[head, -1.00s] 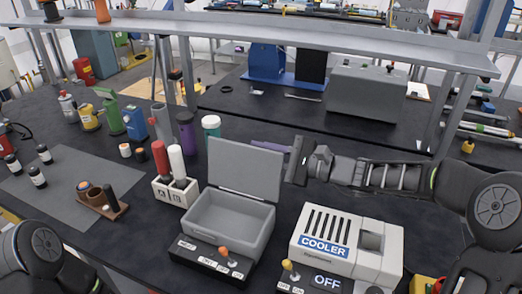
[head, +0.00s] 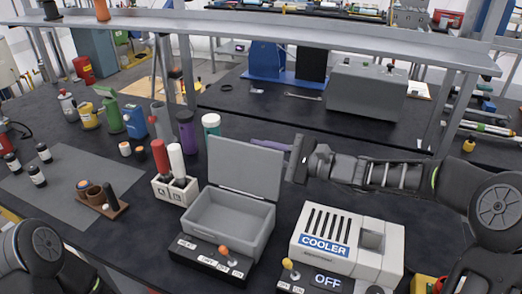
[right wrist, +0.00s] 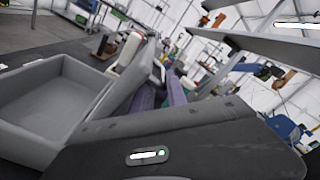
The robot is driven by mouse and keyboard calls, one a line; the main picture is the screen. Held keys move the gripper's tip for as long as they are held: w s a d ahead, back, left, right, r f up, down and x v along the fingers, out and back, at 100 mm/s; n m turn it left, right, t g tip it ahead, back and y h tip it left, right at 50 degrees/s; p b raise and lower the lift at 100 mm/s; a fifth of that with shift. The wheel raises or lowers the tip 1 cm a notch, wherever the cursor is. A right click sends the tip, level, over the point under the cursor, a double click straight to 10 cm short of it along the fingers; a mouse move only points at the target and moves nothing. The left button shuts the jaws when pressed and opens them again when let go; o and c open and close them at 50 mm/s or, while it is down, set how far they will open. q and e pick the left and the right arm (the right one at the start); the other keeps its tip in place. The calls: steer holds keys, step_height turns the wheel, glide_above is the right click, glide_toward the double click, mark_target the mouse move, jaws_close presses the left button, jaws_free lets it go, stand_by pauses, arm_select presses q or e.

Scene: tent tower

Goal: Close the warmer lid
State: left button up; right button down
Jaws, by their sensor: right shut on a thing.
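The warmer (head: 226,222) is a grey open box on a black base with an orange-knobbed lever, in the middle front of the head view. Its grey lid (head: 243,168) stands up at the back, open. The box also shows at the left in the right wrist view (right wrist: 50,105). My right gripper (head: 268,144) reaches in from the right to the lid's upper right edge. Its purple fingers lie along the lid's far side, partly hidden by it, and are shut on the lid. The fingers also show in the right wrist view (right wrist: 160,92). My left gripper is out of view.
A white cooler (head: 345,245) stands right of the warmer. A holder with a red and a white stick (head: 175,190) stands close on its left. A metal shelf spans above the bench.

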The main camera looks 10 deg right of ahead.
mark_target(250, 157)
steer(key=shift+s+a+r+n+b, duration=0.5)
steer(key=shift+s+n+b, duration=0.45)
steer(key=shift+b, duration=1.35)
steer(key=shift+s+a+r+n+b, duration=0.35)
steer(key=shift+s+a+n+b, duration=0.6)
steer(key=shift+b, duration=1.3)
steer(key=shift+s+a+r+n+b, duration=0.15)
steer(key=shift+s+r+n+b, duration=0.35)
steer(key=shift+n+b, duration=1.3)
steer(key=shift+s+a+r+b, duration=0.2)
steer(key=shift+s+b, duration=0.15)
steer(key=shift+b, duration=0.7)
steer(key=c, duration=1.6)
jaws_free()
steer(key=shift+s, duration=0.1)
steer(key=shift+o, duration=0.5)
steer(key=shift+f, duration=0.15)
steer(key=shift+d+f, duration=0.1)
steer(key=v, duration=0.7)
steer(key=shift+s+d, duration=0.2)
steer(key=shift+d, duration=0.05)
